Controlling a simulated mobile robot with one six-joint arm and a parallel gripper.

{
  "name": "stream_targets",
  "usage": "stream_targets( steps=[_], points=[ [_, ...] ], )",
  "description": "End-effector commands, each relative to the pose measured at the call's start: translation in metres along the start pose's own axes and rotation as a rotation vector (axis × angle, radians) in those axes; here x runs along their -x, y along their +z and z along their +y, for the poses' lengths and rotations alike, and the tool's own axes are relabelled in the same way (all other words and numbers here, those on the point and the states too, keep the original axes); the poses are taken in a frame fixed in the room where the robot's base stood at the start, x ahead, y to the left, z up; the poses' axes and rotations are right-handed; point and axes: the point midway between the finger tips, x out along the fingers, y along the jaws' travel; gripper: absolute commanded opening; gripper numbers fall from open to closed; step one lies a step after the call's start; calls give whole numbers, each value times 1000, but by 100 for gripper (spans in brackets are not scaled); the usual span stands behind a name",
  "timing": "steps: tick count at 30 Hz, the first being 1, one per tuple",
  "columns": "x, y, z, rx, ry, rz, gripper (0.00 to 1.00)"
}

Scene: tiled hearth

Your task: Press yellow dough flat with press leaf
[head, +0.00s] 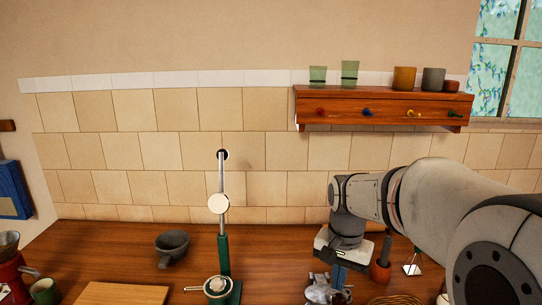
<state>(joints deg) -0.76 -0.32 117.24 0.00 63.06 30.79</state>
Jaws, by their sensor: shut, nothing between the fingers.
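The press stands on the wooden counter left of centre, with a green post and base. Its press leaf (219,203) is raised, with a pale round disc and a long rod that ends in a dark knob near the tiled wall. A small pale, yellowish round thing (217,284) lies on the lower plate under the leaf; I cannot tell for sure that it is the yellow dough. My gripper (338,279) points down, to the right of the press and apart from it. It is shut and empty, and its tips are partly hidden among items on the counter.
A grey metal item (318,291) is close to my gripper. A reddish pot (380,270) and a woven item (397,300) are right of it. Left of the press are a dark bowl (172,246), a board (122,294) and a green mug (43,291). A wall shelf (380,106) hangs above.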

Motion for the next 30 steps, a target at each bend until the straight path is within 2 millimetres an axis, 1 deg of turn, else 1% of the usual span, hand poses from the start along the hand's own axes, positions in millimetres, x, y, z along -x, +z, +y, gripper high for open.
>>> stream_targets(
  steps=[30],
  points=[
    [-7,0,0,0,0,0,0]
  ],
)
